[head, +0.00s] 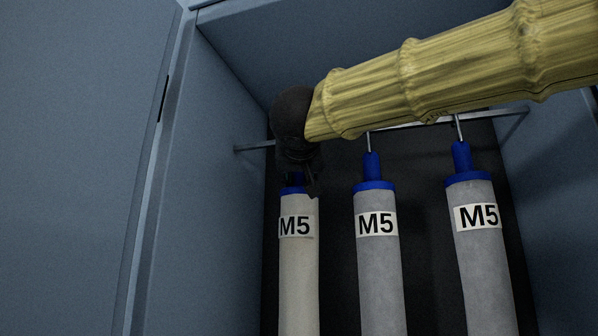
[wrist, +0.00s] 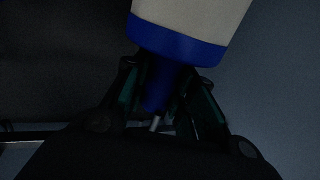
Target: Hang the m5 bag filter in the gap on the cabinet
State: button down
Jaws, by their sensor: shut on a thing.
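Inside the blue cabinet (head: 215,120), a horizontal rail (head: 253,147) runs across near the top. A pale M5 bag filter (head: 298,265) hangs down at the left of the rail, with a blue collar and neck. My gripper (head: 297,180) is shut on its blue neck, just below the rail. The wrist view shows the blue collar (wrist: 178,45) and both fingers (wrist: 158,95) around the neck, with a short metal hook stem (wrist: 156,123) beyond. The top of the hook is hidden behind my gripper, so I cannot tell whether it rests on the rail.
Two greyer M5 filters hang by hooks on the rail, a middle one (head: 379,270) and a right one (head: 482,260). The cabinet door (head: 75,150) stands open at left. My yellow-sleeved arm crosses above the two hanging filters. A narrow space separates the held filter from the middle one.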

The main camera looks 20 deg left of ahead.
jog(key=c, duration=1.1)
grip_release()
jog(key=shift+s, duration=0.15)
jog(key=v, duration=1.2)
